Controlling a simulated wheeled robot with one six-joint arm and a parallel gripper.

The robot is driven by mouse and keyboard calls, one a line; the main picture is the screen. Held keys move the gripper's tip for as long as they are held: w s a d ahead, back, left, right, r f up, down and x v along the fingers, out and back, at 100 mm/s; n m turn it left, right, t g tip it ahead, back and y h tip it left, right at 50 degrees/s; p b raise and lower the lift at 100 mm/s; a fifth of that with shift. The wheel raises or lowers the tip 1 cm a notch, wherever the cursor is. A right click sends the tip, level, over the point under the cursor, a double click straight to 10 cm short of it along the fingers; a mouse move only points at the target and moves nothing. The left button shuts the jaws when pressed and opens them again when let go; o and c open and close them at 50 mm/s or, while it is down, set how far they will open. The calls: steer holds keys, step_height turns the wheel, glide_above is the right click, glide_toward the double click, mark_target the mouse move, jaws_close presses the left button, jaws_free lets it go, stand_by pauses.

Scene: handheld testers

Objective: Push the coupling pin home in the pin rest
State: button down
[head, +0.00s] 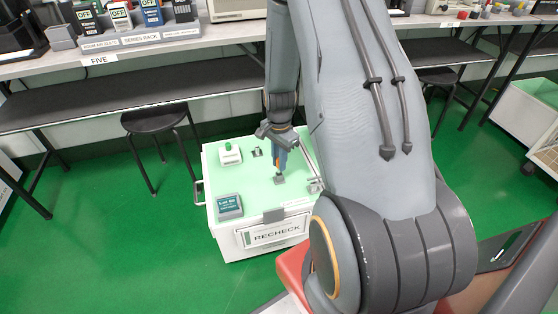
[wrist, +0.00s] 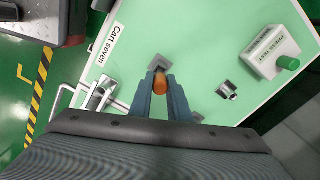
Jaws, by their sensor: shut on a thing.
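An orange coupling pin (wrist: 160,85) is between the two blue-grey fingers of my gripper (wrist: 161,78) in the wrist view. The gripper is shut on it. In the head view my gripper (head: 280,168) points down over the green-topped cart, with a bit of orange showing at the fingers. A small grey block, which looks like the pin rest (wrist: 157,61), lies just beyond the fingertips; in the head view its grey base (head: 279,181) is right under them. The pin's lower end is hidden, so I cannot tell how deep it sits.
The cart top (head: 240,180) also holds a white box with a green knob (wrist: 274,57), a small metal fitting (wrist: 228,90), a silver clamp (wrist: 98,98) and a dark tester with a screen (head: 229,206). A black stool (head: 155,118) and a bench stand behind.

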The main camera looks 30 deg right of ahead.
steer(key=shift+f+b, duration=0.3)
steer(key=shift+f, duration=0.5)
steer(key=c, duration=1.6)
jaws_free()
steer(key=shift+r, duration=0.15)
step_height(320, 180, up, 8)
steer(key=shift+f+p, duration=0.2)
steer(key=shift+p, duration=0.7)
